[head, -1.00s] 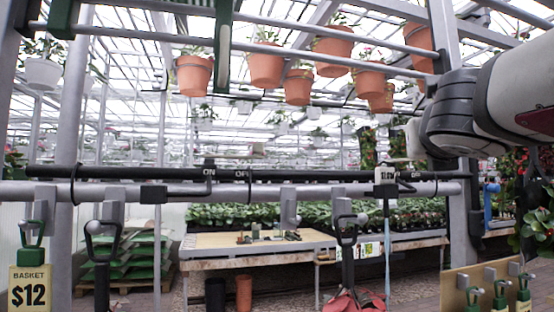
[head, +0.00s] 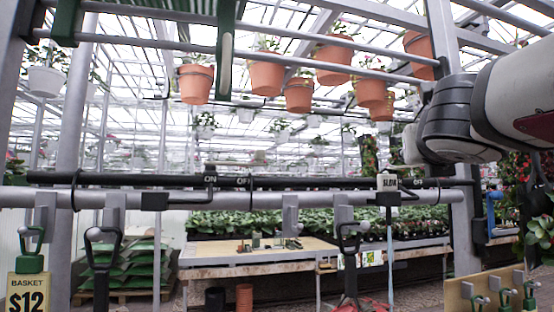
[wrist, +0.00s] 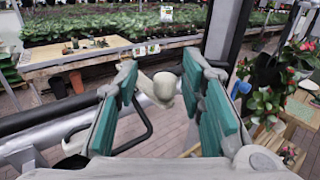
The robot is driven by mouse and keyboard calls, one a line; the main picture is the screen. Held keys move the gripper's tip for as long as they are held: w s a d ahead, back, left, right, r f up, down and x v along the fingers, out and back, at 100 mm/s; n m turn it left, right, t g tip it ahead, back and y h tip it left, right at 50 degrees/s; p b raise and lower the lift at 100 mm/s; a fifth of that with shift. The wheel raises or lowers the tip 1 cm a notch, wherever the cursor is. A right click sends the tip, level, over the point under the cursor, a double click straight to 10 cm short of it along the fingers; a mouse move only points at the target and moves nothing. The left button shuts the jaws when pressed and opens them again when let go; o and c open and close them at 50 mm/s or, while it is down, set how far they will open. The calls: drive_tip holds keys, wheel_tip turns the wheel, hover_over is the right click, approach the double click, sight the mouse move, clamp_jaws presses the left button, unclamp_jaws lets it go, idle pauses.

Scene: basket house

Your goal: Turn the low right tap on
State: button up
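A black pipe (head: 130,181) runs across the head view. A tap fitting (head: 209,172) with ON and OFF lettering is on it left of centre. Another dark fitting (head: 408,186) is at the pipe's right, beside a small white label (head: 386,182); I cannot tell which way it is turned. My gripper (wrist: 163,100) is open, teal pads apart, in the wrist view. A cream rounded knob (wrist: 163,86) shows between the pads; I cannot tell whether it is a tap part or a peg end, nor how deep it lies. My arm hides part of the head view's right side.
A grey rail (head: 250,199) with hooks and hanging black-handled tools (head: 350,240) runs below the pipe. A blue fixture (head: 491,212) and a post (head: 462,235) stand at the right. A plant table (head: 215,251) is behind. Terracotta pots (head: 266,77) hang above.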

drive_tip(key=v, duration=1.2)
idle(0.3)
